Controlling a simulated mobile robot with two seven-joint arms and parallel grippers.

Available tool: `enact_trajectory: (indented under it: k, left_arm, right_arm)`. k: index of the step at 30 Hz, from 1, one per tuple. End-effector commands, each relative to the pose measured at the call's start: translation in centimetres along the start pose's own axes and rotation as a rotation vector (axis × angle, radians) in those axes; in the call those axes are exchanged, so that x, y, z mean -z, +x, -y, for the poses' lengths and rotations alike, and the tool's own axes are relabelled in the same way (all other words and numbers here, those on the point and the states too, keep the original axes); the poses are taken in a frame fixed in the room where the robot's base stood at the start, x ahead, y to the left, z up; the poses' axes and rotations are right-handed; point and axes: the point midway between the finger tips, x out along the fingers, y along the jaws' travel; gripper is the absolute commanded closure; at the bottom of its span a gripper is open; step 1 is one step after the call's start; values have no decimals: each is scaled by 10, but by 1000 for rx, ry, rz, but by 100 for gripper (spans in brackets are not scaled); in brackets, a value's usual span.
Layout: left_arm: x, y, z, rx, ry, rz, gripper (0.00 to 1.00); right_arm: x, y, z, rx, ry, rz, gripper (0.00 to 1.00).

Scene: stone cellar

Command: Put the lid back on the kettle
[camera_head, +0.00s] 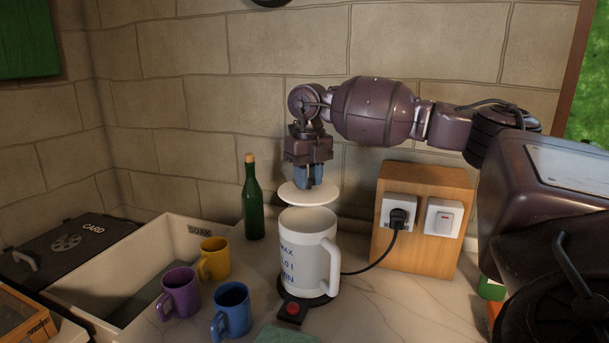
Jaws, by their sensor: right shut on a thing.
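The white kettle (304,262) stands upright on its dark base (311,301), with its top open and its handle on the right. The round white lid (308,194) is a little above the kettle's opening, roughly level and apart from the rim. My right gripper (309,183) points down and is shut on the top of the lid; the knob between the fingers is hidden. My left gripper is not in view.
Purple (180,293), yellow (214,259) and blue (232,310) mugs stand left of the kettle. A green bottle (253,205) is behind, by the sink (163,238). A wooden socket board (441,180) with a plugged-in cord (378,262) is at right.

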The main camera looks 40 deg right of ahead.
Motion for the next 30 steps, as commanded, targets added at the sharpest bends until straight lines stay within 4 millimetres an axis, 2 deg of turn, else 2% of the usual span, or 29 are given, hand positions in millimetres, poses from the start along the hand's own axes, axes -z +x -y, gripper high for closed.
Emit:
enact_trajectory:
  k: [9, 18, 24, 30]
  left_arm:
    - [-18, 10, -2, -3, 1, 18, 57]
    - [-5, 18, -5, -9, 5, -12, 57]
    - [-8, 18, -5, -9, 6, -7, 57]
    - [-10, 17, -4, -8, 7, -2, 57]
  right_arm:
    - [-1, 27, 0, 0, -1, -4, 96]
    - [0, 48, 0, 0, -1, -2, 96]
    - [0, 58, 0, 0, -1, -1, 96]
    - [0, 58, 0, 0, -1, 0, 96]
